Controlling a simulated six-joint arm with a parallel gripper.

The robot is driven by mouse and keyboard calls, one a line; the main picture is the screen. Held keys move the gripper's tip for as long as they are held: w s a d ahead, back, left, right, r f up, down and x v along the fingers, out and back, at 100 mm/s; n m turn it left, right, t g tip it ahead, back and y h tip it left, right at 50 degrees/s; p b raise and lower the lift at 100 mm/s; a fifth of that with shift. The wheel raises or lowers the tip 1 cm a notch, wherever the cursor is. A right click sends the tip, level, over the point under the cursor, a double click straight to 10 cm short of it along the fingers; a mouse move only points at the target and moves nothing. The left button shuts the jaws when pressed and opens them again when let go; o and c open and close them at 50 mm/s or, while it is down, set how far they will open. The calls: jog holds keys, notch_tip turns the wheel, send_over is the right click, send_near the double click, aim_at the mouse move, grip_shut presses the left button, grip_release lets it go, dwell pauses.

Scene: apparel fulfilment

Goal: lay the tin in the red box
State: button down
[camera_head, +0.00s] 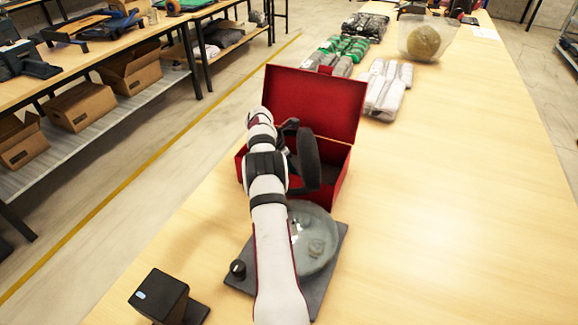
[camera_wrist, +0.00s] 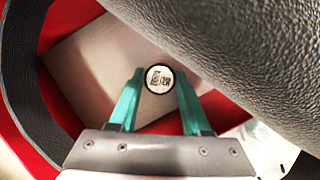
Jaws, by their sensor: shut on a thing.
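The red box (camera_head: 316,98) stands on the table with its lid open and raised at the back. My arm reaches over its left part, and my gripper's fingertips are hidden in the head view. In the wrist view my gripper (camera_wrist: 158,84) is shut on the tin (camera_wrist: 159,79), a small round thing with a dark rim and a pale printed face, between its teal fingers. Red box surfaces (camera_wrist: 62,18) show behind it; I cannot tell how high the tin is above the floor.
A large black textured curved thing (camera_head: 308,160) rises at the box, close beside my gripper; it also fills the upper right of the wrist view (camera_wrist: 245,40). A grey round dish (camera_head: 318,245) is in front. Wrapped garments (camera_head: 385,92) lie behind. The table's right is clear.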

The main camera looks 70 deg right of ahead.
jog(key=shift+f, duration=0.15)
jog(key=shift+c, duration=1.8)
grip_release()
